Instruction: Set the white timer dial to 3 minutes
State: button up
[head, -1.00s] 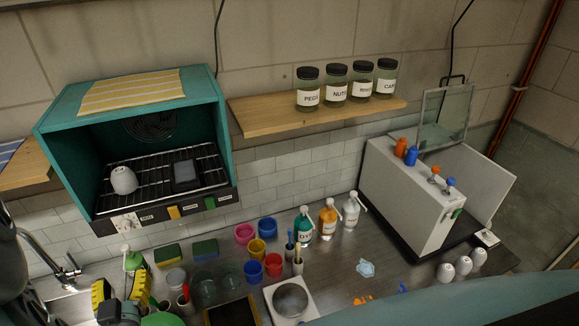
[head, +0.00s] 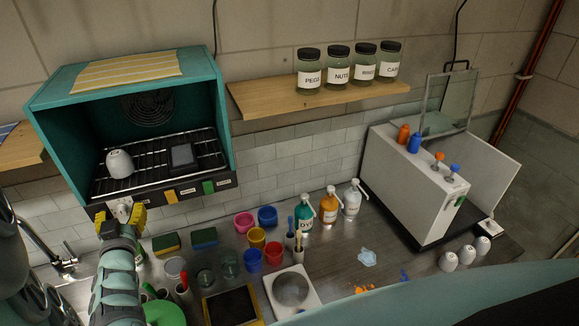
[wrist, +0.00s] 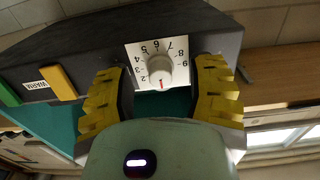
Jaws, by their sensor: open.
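The white timer dial (wrist: 154,70) is on the front panel of the teal oven (head: 215,125). In the wrist view it appears upside down, its round knob standing on a white plate with printed digits. A red mark on the knob points to the bottom of that picture, away from the 3 at the left. My gripper (wrist: 161,84) is open, with one yellow-and-dark finger on each side of the knob and visible gaps beside it. In the head view my gripper (head: 121,220) is just in front of the dial's plate and partly hides it.
A yellow tab (wrist: 58,82) marked WARM and a green tab (wrist: 8,95) are beside the dial on the panel. A white cup (head: 120,163) and a dark block sit on the oven rack. Sponges (head: 166,242) and several cups are on the bench below.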

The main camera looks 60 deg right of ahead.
jog(key=shift+c, duration=0.2)
grip_shut()
dwell(0.3)
